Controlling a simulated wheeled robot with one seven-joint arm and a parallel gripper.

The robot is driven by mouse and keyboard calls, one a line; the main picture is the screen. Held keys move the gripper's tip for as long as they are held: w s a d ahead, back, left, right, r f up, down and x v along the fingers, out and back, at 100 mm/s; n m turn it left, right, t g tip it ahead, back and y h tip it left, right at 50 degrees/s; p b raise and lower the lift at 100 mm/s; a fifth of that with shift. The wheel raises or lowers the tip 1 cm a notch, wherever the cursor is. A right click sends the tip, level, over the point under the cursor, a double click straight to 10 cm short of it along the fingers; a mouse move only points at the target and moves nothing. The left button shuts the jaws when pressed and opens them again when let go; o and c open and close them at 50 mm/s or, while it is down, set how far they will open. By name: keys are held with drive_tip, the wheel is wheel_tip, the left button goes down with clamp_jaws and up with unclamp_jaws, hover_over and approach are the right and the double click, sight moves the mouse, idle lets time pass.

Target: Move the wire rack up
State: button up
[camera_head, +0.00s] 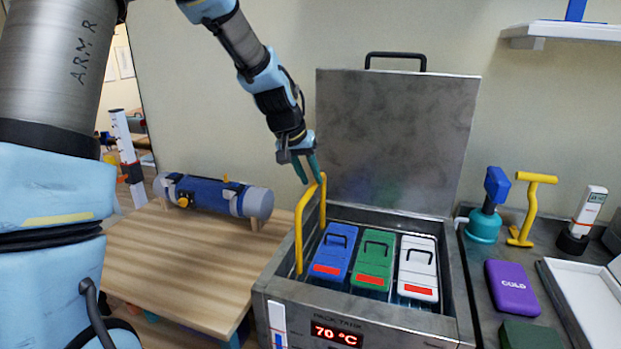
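The wire rack shows mainly by its tall yellow handle (299,237), which rises at the left side of the open metal tank (360,312). The rest of the rack is hidden down in the tank. A blue pack (334,255), a green pack (374,262) and a white pack (417,262) stand side by side in the tank.
The tank's lid (397,140) stands open behind it. The tank front reads 70 °C. A wooden table (185,262) at left carries a blue and grey cylinder (215,194). At right are a purple COLD pack (512,287), a yellow tool (529,207) and a white tray (580,297).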

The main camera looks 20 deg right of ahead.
drive_tip(key=b+v, duration=0.2)
drive_tip(key=v, duration=0.8)
drive_tip(key=shift+a, duration=0.1)
drive_tip(key=a+f+n+y, duration=0.15)
drive_tip(key=a+f, duration=0.25)
drive_tip(key=a, duration=0.5)
drive_tip(key=a+f+n+y, duration=0.15)
drive_tip(key=a+f, duration=0.25)
drive_tip(key=a, duration=0.4)
drive_tip(key=s+a+f+n, duration=0.2)
drive_tip(key=s+a+f, duration=0.1)
drive_tip(key=a, duration=0.4)
drive_tip(key=s+a+f+n+y, duration=0.1)
drive_tip(key=s+a+f+n, duration=0.1)
drive_tip(key=s+a, duration=0.4)
drive_tip(key=shift+s+a+f, duration=0.3)
drive_tip(key=shift+a+f, duration=0.25)
drive_tip(key=shift+a, duration=0.5)
